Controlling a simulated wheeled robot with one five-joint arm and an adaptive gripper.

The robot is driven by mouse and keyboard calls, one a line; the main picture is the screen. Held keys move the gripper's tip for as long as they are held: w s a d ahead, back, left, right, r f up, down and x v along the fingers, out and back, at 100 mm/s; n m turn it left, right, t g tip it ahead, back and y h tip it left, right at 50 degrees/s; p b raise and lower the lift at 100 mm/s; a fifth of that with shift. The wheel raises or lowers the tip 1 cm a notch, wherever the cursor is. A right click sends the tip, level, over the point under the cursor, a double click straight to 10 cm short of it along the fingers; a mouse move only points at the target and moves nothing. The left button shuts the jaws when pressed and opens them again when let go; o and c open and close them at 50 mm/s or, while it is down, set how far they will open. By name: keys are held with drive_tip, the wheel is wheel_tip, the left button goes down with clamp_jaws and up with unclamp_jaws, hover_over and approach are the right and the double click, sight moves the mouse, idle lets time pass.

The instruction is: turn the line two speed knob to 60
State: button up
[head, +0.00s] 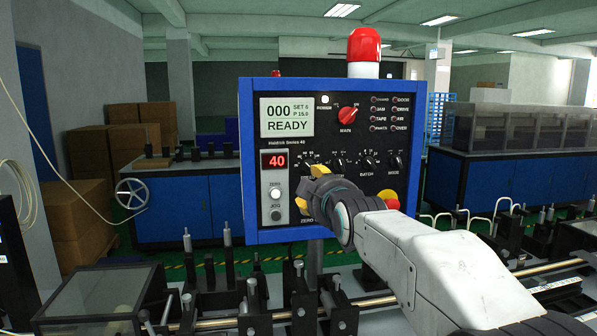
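A blue-framed dark control panel (242,200) faces me. Its red number display (274,161) reads 40. A row of small black knobs runs across its middle. The leftmost knob (307,158) is partly covered by my gripper (309,187), and its label cannot be read. My gripper, with yellow parts, is in front of the panel's lower left half, just below that knob. Whether it touches the panel, and whether its fingers are apart or closed, cannot be told. No label naming line two is legible.
The screen (286,117) reads 000 and READY. A red main switch (347,113), a white button (275,194) and a partly hidden red stop button (388,199) are on the panel. A red beacon (364,45) stands above. Black rollers and rails (340,308) lie below.

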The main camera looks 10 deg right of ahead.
sight(311, 164)
drive_tip(key=shift+w+d+r+n+t+p, duration=0.1)
drive_tip(key=shift+w+r+n+t+p, duration=0.25)
drive_tip(key=shift+w, duration=0.9)
drive_tip(key=shift+w+a+r+n+t+p, duration=0.1)
drive_tip(key=shift+w+r+n+p, duration=0.45)
drive_tip(key=shift+w, duration=0.7)
drive_tip(key=shift+w+d+r+n+t+p, duration=0.1)
drive_tip(key=shift+w+r+n+t+p, duration=0.35)
drive_tip(key=shift+w, duration=0.8)
drive_tip(key=shift+r, duration=0.1)
clamp_jaws()
